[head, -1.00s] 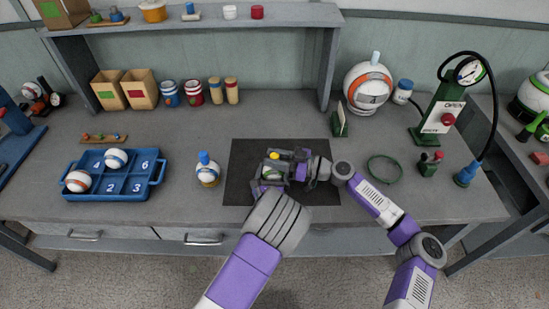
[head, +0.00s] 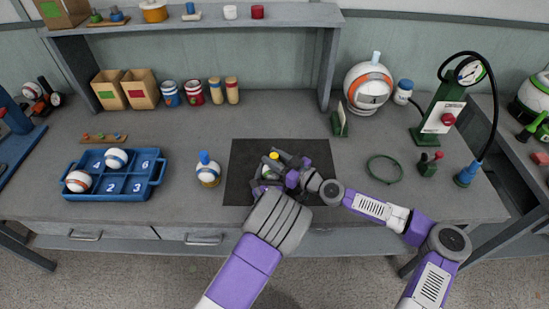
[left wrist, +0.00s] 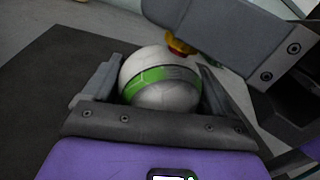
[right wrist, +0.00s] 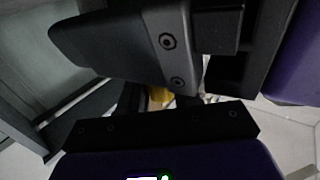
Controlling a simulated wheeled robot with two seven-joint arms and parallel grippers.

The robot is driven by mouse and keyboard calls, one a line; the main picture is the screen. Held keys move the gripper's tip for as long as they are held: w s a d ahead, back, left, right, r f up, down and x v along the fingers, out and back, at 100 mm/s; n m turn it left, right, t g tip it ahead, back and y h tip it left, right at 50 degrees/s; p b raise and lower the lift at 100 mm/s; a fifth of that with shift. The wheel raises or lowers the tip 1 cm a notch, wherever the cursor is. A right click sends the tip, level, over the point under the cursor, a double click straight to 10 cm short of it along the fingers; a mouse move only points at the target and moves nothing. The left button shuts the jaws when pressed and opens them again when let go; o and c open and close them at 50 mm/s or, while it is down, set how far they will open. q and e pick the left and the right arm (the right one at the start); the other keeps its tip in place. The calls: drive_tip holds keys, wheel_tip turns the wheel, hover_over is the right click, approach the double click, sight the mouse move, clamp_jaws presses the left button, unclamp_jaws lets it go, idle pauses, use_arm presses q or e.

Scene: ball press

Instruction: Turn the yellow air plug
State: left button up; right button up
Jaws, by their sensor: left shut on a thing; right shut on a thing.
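A white ball with a green band (left wrist: 160,82) sits over the dark mat (head: 318,154) in front of me. My left gripper (left wrist: 155,95) is shut on the ball, one finger on each side. The yellow air plug (head: 274,156) sticks out of the ball's top; a small part of it shows in the left wrist view (left wrist: 179,44). My right gripper (head: 280,160) is shut on the plug from the right. In the right wrist view only a bit of yellow (right wrist: 158,95) shows between its fingers. The fingers hide most of the plug.
A blue numbered tray (head: 158,180) with two balls stands left, beside a small blue-topped bottle (head: 208,170). A green ring (head: 384,169) and a green pump with a gauge (head: 440,118) stand right. A shelf (head: 200,20) runs along the back.

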drive_tip(key=shift+a+r+m+t+h, duration=0.1)
drive_tip(key=shift+m+t+h, duration=0.5)
drive_tip(key=shift+t, duration=0.2)
drive_tip(key=shift+m+t+h, duration=0.3)
drive_tip(key=shift+h, duration=0.1)
drive_tip(key=o, duration=0.9)
drive_tip(key=shift+o, duration=0.2)
drive_tip(key=shift+s+d, duration=0.1)
drive_tip(key=shift+d, duration=0.15)
drive_tip(key=v, duration=1.1)
drive_tip(key=shift+s+d, duration=0.25)
drive_tip(key=shift+s, duration=0.05)
drive_tip(key=shift+o, duration=0.2)
